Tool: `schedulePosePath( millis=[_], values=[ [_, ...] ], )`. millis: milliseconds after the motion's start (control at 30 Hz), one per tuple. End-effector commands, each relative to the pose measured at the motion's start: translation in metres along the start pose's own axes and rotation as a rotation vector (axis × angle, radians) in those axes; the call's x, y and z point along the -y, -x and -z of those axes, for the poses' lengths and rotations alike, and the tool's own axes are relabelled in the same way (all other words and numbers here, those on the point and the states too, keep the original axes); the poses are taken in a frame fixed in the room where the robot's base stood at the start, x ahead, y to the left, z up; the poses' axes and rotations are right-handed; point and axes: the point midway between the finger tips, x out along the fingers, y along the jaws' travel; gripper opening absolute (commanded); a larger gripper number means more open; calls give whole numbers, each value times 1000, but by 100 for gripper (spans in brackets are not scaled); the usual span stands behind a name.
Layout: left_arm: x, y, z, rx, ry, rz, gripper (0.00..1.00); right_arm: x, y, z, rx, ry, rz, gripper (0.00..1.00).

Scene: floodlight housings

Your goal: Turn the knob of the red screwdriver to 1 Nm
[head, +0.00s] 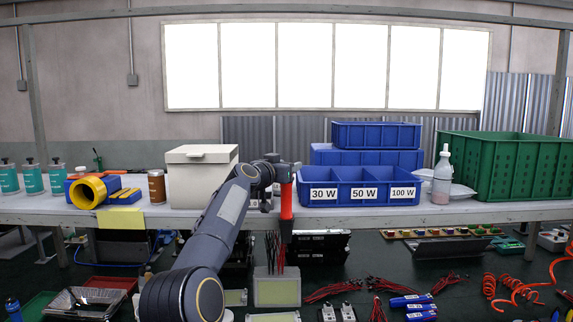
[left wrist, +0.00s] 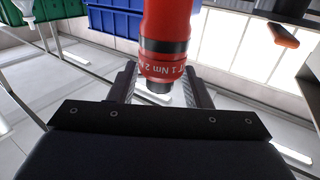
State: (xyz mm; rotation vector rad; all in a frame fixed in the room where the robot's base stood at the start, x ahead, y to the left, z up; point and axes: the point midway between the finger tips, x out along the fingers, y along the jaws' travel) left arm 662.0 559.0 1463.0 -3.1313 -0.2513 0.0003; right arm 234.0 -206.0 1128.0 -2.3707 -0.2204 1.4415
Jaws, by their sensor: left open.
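The red screwdriver (head: 286,205) hangs upright in the head view, in front of the shelf edge. My left gripper (head: 283,172) is at its upper part, at the end of my grey arm. In the left wrist view the red screwdriver (left wrist: 166,22) reaches in from the top, with a black band around it. Its red knob (left wrist: 164,68) carries white marks reading "1 Nm 2 N", cut off at the right. The two fingers of my left gripper (left wrist: 160,85) stand apart on either side of the knob's dark end. I cannot tell whether they touch it. My right gripper is not in view.
Blue bins (head: 362,174) labelled 30 W, 50 W and 100 W stand right of the screwdriver on the shelf (head: 470,212). A white box (head: 200,180) stands behind my arm.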

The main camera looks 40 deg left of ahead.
Motion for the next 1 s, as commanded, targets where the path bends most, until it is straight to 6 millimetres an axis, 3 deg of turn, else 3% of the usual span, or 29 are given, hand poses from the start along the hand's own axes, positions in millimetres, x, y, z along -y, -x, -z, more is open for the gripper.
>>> schedulePosePath(
  millis=[67, 400, 1000],
  values=[
    [0, 0, 0, 0, 0, 0, 44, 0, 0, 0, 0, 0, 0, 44],
    [0, 0, 0, 0, 0, 0, 0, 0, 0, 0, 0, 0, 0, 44],
    [0, 1, 1, -1, -1, -273, 0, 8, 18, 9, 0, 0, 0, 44]
  ],
)
